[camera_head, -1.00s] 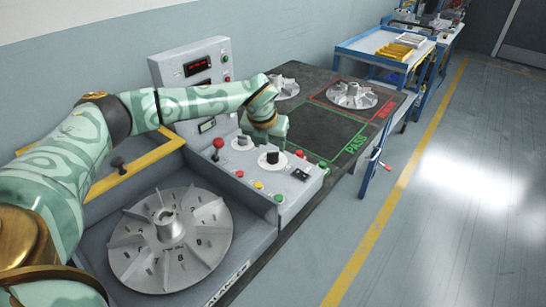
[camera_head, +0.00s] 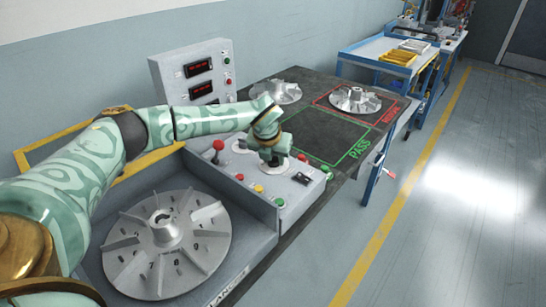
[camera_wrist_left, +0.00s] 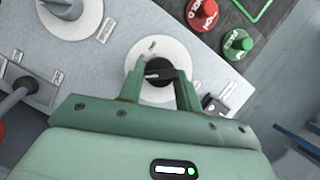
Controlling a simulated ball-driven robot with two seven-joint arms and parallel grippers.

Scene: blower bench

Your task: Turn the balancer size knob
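A black knob on a round white dial (camera_wrist_left: 160,72) sits on the balancer's grey control panel (camera_head: 250,180). In the head view my left gripper (camera_head: 273,157) reaches down over this dial and hides most of it. In the left wrist view the two green fingers of the left gripper (camera_wrist_left: 161,82) stand either side of the knob. They look spread around it; firm contact cannot be made out. A second dial with a grey knob (camera_wrist_left: 68,10) lies to the left, partly cut off. My right gripper is in neither view.
A red-topped lever (camera_head: 218,147) stands left of the dials. A finned impeller (camera_head: 165,232) sits in front of the panel. A dark table (camera_head: 320,135) with more impellers lies behind.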

